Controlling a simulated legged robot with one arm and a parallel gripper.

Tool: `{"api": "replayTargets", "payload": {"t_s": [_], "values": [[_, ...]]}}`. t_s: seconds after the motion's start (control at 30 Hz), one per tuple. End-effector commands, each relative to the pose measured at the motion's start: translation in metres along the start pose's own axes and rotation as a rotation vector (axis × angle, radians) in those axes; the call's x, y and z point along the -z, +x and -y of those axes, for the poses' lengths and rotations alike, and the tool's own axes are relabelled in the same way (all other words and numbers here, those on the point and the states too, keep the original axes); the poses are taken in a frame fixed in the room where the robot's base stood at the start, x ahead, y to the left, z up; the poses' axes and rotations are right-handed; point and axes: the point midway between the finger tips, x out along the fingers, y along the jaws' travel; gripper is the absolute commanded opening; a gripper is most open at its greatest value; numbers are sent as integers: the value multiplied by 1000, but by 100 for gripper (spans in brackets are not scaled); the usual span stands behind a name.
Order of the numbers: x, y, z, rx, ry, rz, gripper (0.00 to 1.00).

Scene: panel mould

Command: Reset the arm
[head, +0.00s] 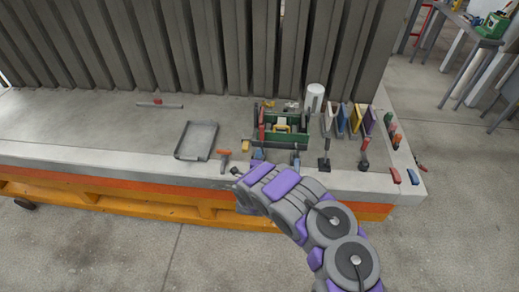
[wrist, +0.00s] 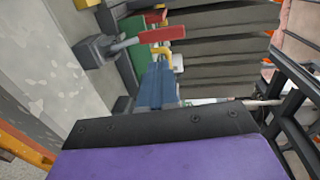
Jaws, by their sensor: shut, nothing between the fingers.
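My arm, grey with purple pads, reaches from the lower right of the head view over the front edge of the slab. My gripper (head: 238,173) is at its far end, shut and empty, near the slab's front edge. In the wrist view a purple pad with a dark bar fills the bottom and hides part of the scene. A red-handled tool with a grey head (wrist: 160,35) and a blue item (wrist: 156,86) show beyond it. The gripper touches none of the tools as far as I can tell.
The concrete slab (head: 70,124) carries a grey tray (head: 197,140), a green toolbox (head: 272,137), a white canister (head: 314,97) and several hand tools. A ribbed grey wall (head: 200,50) stands behind. Slab left of the tray is mostly clear. A worktable (head: 466,28) is at far right.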

Motion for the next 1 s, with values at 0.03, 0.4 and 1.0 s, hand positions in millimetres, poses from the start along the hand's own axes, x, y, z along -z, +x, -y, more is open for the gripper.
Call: {"api": "replayTargets", "payload": {"t_s": [0.03,0.4,1.0], "values": [[-1,-7,0,-3,-3,4,0],[1,-25,-1,-1,2,0,0],[43,3,38,-132,-214,-10,0]]}}
